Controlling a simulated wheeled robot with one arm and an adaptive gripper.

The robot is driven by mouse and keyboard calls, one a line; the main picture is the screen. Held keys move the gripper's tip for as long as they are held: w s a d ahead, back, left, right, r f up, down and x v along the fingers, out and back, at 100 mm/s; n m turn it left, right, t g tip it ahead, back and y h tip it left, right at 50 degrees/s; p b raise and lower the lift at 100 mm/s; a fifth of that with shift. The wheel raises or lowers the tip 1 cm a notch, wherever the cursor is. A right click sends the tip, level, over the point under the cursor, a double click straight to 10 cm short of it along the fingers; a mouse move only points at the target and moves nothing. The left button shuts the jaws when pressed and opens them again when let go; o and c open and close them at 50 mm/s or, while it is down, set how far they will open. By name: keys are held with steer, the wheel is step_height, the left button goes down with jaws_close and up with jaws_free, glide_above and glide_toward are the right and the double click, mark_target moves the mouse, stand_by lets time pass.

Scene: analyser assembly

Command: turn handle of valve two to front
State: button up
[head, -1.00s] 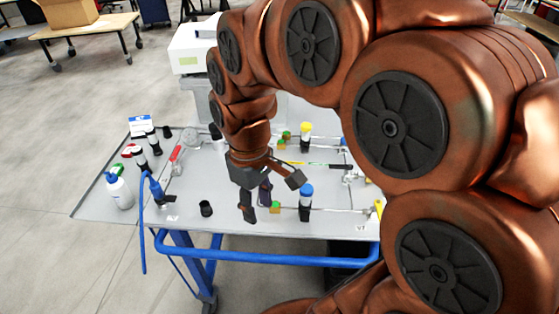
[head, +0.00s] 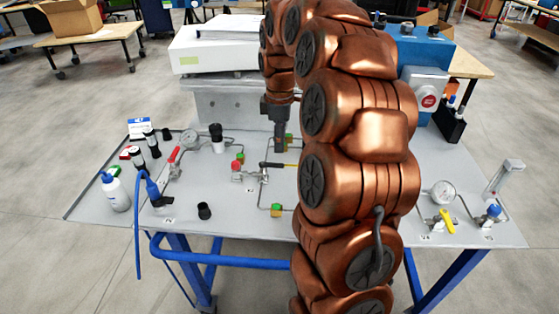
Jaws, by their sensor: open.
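That lever lies roughly left to right. Other valve handles are a red lever (head: 175,155) at left, tilted up, and a yellow handle (head: 446,220) at front right. No readable label shows which one is valve two. My arm hides the bench's middle right.
The bench (head: 240,210) carries thin pipes, a pressure gauge (head: 443,194), a white bottle (head: 117,193) and several black fittings at left. A white analyser box (head: 215,45) stands behind. A blue box (head: 425,50) with a red switch stands at back right.

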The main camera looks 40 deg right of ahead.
mark_target(279, 165)
steer(key=shift+f+p, duration=0.5)
steer(key=shift+f, duration=3.1)
jaws_close()
